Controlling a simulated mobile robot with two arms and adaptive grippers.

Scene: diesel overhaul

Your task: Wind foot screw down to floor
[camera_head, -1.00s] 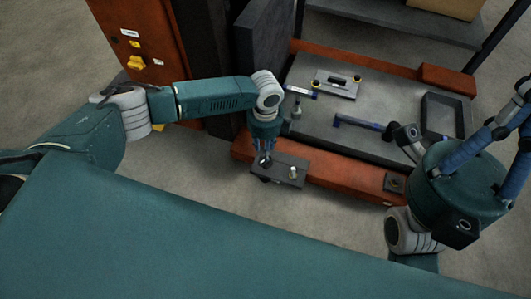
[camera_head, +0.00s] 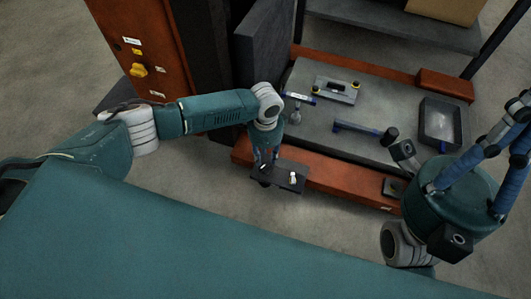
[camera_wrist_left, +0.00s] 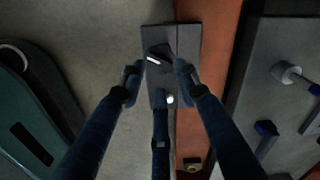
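A dark foot plate (camera_head: 299,170) juts out from the front orange beam near its left end. A small pale screw-like peg (camera_head: 292,178) stands on it; it also shows in the left wrist view (camera_wrist_left: 169,99). A black handle-like piece with a white strip (camera_wrist_left: 161,54), perhaps the foot screw's head, sits farther along the plate. My left gripper (camera_head: 264,165) points down at this piece. In the left wrist view its fingers (camera_wrist_left: 160,75) are apart around it; contact cannot be told. My right gripper (camera_head: 510,140) has its fingers apart at the right edge, tips partly cut off.
The orange beam (camera_head: 340,182) borders a grey platform (camera_head: 320,120) with a hammer-like tool (camera_head: 357,128), a black tray (camera_head: 440,122) and a plate with handles (camera_head: 336,89). An orange cabinet (camera_head: 150,40) stands left. Bare floor lies in front of the beam.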

